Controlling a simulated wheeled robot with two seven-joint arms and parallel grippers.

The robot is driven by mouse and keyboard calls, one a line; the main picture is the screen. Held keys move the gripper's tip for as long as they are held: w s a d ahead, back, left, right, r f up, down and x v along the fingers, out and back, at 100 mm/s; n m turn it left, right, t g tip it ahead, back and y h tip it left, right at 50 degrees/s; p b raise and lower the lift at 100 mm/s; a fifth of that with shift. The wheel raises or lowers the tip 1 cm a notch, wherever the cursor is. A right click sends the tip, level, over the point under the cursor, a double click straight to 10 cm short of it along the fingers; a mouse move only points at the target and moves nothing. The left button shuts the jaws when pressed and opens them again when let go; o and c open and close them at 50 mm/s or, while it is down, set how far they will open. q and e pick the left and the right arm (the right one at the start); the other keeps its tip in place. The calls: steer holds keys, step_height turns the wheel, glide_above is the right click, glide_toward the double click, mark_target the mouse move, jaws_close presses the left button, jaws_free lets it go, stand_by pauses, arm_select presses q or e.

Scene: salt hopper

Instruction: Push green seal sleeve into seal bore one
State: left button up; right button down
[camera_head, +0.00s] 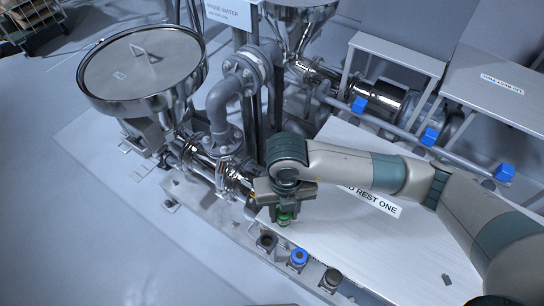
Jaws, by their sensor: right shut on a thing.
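My right gripper (284,210) points down at the front left corner of the light table and is shut on the green seal sleeve (284,219). Only a small green part of the sleeve shows below the fingers; the rest is hidden by the gripper. A row of round fittings runs along the table's front edge: a dark one (267,242), one with a blue ring (298,257) and another dark one (331,279). I cannot tell which is seal bore one, or whether the sleeve touches a bore. My left gripper is not in view.
A large lidded hopper (143,65) stands at the left, with steel pipes (225,100) beside it. A label plate (372,200) lies on the table (350,245) under my arm. Blue blocks (429,136) sit along a rail behind. The floor (110,240) at front left is clear.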

steer(key=w+d+r+n+b, duration=0.1)
steer(key=d+r+n, duration=0.5)
steer(key=n, duration=1.1)
steer(key=w+d+r+n+b, duration=0.1)
steer(key=w+d+r+n, duration=0.3)
steer(key=n, duration=1.3)
steer(key=d+r, duration=0.3)
steer(key=d, duration=0.3)
steer(key=shift+n+b, duration=0.35)
steer(key=shift+n, duration=0.05)
